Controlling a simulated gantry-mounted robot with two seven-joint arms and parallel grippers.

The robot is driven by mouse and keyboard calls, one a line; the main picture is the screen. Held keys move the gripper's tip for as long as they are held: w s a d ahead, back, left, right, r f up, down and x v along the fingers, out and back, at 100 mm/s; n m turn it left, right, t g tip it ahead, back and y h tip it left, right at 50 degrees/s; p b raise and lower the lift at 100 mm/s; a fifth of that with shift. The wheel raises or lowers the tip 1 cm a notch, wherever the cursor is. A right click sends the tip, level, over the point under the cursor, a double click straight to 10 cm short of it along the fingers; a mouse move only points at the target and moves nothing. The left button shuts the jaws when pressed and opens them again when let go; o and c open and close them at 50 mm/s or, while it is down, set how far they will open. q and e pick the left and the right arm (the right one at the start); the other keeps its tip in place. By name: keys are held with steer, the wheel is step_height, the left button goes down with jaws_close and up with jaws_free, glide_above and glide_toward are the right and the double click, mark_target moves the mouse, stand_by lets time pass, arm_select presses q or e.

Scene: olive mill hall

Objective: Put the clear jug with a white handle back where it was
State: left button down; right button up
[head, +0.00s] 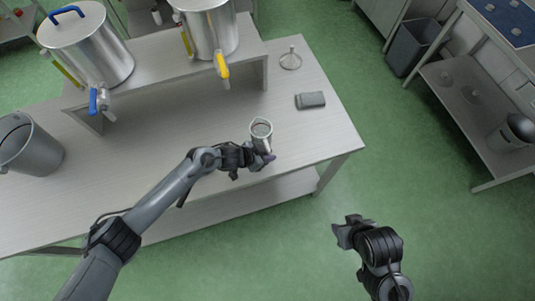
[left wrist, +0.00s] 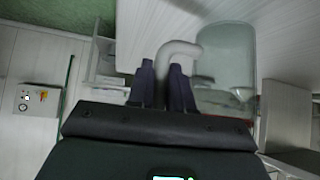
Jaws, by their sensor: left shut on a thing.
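The clear jug (head: 261,129) is in my left gripper (head: 262,160), over the right part of the metal table. In the left wrist view the jug (left wrist: 226,68) is see-through, and its white handle (left wrist: 182,48) runs down between the two dark fingers of the left gripper (left wrist: 164,82). The gripper is shut on the handle. Whether the jug's base touches the table is hidden. My right gripper (head: 345,232) hangs over the green floor, apart from the table; whether its jaws are open is unclear.
The metal table (head: 170,165) has a raised shelf (head: 160,70) bearing two steel tanks with taps, one tank with a blue handle (head: 95,50). A grey bucket (head: 30,150) stands at left. A grey block (head: 310,100) and a round wire stand (head: 290,60) lie at the right end.

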arm_select(q)
steer(key=shift+f, duration=0.1)
steer(key=c, duration=1)
jaws_free()
